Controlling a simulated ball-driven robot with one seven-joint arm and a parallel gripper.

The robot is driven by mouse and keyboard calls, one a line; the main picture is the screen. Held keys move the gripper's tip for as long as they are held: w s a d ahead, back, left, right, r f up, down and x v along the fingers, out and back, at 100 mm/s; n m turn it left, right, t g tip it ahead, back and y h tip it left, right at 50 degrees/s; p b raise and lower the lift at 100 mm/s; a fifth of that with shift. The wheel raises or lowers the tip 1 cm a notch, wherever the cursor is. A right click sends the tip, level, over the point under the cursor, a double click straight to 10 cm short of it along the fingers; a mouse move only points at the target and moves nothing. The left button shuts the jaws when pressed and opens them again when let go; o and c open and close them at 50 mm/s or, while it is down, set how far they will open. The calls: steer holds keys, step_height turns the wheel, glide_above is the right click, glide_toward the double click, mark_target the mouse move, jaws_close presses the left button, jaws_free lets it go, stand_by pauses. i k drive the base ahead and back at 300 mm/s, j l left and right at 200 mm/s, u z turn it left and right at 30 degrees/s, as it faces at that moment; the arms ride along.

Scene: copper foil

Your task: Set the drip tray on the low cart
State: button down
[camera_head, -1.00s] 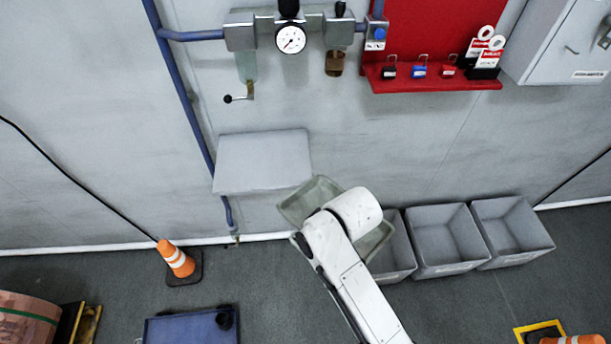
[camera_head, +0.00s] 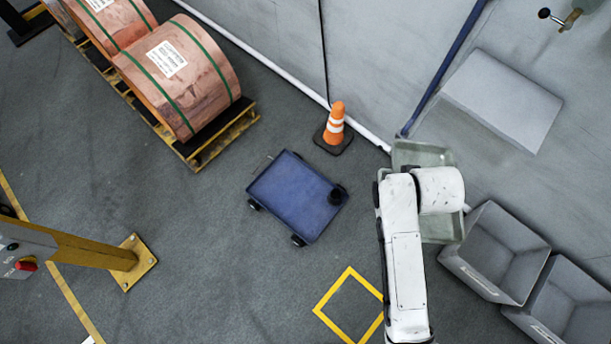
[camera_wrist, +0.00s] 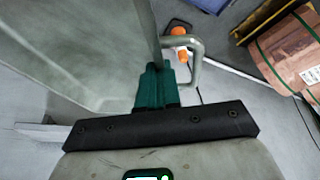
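The drip tray (camera_head: 422,155) is a shallow pale grey-green tray, partly hidden behind my white arm in the head view. In the wrist view its wall (camera_wrist: 85,45) fills the upper left, and a loop handle (camera_wrist: 197,62) sticks out beside it. My gripper (camera_wrist: 155,88) has green fingers close together at the tray by the handle; it looks shut on it. The head view hides the fingers behind my arm. The low cart (camera_head: 290,190) is a blue flat-topped cart with black wheels on the floor, left of the tray and apart from it.
An orange cone (camera_head: 335,125) stands just behind the cart. Copper coils (camera_head: 175,75) lie on a pallet at upper left. Grey bins (camera_head: 497,250) stand at right.

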mark_target(283, 193)
steer(key=i+j+u, duration=0.5)
steer(key=j, duration=0.2)
steer(key=i+j+u, duration=0.5)
steer(key=i+j, duration=0.2)
steer(key=i, duration=0.15)
